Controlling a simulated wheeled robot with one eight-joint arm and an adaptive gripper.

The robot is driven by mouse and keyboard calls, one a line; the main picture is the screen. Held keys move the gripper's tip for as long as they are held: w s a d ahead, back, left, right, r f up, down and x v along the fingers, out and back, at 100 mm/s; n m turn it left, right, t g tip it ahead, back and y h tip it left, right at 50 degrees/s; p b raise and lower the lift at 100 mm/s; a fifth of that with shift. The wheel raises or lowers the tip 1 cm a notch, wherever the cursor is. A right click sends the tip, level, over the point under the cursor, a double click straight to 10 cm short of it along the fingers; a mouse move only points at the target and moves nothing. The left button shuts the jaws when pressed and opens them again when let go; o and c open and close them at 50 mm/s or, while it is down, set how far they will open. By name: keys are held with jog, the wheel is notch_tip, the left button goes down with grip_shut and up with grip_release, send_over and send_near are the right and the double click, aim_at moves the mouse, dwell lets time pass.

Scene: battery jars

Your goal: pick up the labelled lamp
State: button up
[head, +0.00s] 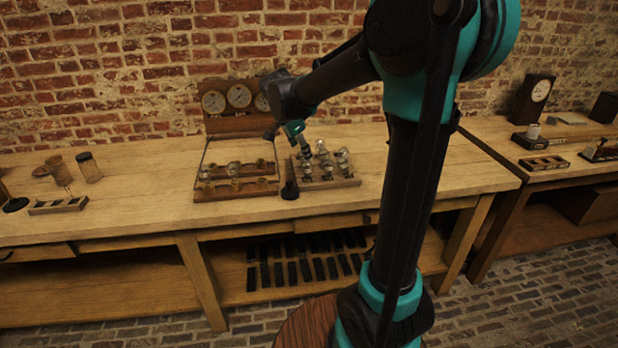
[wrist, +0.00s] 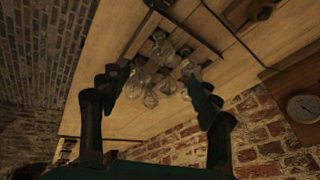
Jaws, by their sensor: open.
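Several clear glass lamps (head: 343,160) stand in a wooden rack (head: 345,183) on the long workbench. The lamps also show in the wrist view (wrist: 160,50), as a cluster between my two fingers. No label can be made out on any lamp, so I cannot tell which is the labelled one. My gripper (head: 301,149) is above the rack's left, back part, and its dark fingers (wrist: 160,88) are spread apart. No lamp appears held between them. My forearm and the small picture size hide the exact gap between fingertips and glass.
A wooden board with small holders (head: 235,193) lies left of the rack, a gauge panel (head: 238,97) behind it. Jars (head: 88,167) are far left. Bench right of the rack (head: 375,150) looks clear.

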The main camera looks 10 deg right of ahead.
aim_at(307, 167)
jog(key=x, duration=1.1)
jog(key=shift+w+r, duration=0.15)
jog(key=shift+w, duration=0.1)
jog(key=shift+w+d+f, duration=0.1)
jog(key=shift+w+f, duration=0.1)
jog(key=shift+f, duration=0.4)
jog(key=shift+c, duration=0.2)
jog(key=c, duration=1.1)
